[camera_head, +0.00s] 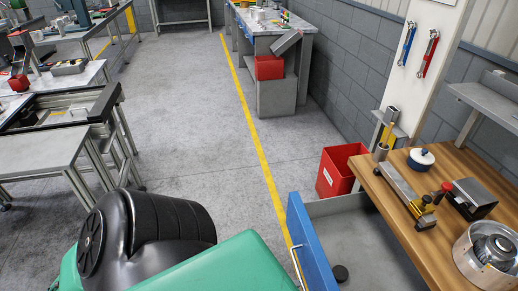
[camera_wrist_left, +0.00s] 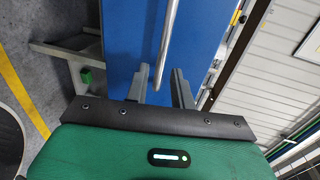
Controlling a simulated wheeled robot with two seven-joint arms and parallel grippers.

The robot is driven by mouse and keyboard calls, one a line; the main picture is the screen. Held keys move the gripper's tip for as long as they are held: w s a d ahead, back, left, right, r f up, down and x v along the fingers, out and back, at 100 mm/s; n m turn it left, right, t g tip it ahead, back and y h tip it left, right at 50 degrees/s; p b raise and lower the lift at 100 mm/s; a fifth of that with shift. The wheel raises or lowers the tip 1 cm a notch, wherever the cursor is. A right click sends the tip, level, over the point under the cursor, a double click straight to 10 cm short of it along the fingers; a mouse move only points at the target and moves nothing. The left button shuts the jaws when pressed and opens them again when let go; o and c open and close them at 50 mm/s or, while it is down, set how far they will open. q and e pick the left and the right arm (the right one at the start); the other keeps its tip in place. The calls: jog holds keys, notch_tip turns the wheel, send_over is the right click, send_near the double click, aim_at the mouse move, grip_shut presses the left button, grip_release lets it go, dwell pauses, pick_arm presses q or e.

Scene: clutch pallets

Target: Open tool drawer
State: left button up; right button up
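The tool drawer (camera_head: 316,248) has a blue front and stands pulled out from under the wooden-topped bench, its grey inside showing in the head view. A metal bar handle (camera_head: 297,262) is on its front. In the left wrist view the blue front (camera_wrist_left: 130,45) fills the middle, and the handle (camera_wrist_left: 168,42) runs down between the fingers. My left gripper (camera_wrist_left: 160,76) is open, with one finger on each side of the handle's lower end. A gap shows around the bar; contact cannot be told. In the head view my green arm hides the fingers. My right gripper is not in view.
The bench top (camera_head: 400,222) carries a clamp, a round metal housing (camera_head: 490,252) and small tools. A red bin (camera_head: 340,170) stands behind the drawer. Grey floor left of the yellow line (camera_head: 252,125) is clear.

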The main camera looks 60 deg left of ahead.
pick_arm(q)
jog(key=b+v, duration=0.1)
jog(key=v, duration=0.8)
jog(key=shift+s, duration=0.15)
jog(key=s+a+f+n+g+y, duration=0.15)
jog(key=f+n, duration=0.35)
jog(key=f, duration=0.8)
jog(key=s+a+f+n+g+y, duration=0.1)
jog(key=s+f+n+g+y, duration=0.3)
jog(key=f, duration=0.8)
jog(key=s+d+f+n+g, duration=0.2)
jog(key=s+f+n, duration=0.1)
jog(key=f, duration=0.4)
jog(key=s+d+f+n+g, duration=0.2)
jog(key=s+f+n+g, duration=0.1)
jog(key=f, duration=0.4)
jog(key=s+d+f+n+g, duration=0.3)
jog(key=s+f+n, duration=0.1)
jog(key=f, duration=0.3)
jog(key=shift+f+n, duration=0.2)
jog(key=shift+n, duration=0.1)
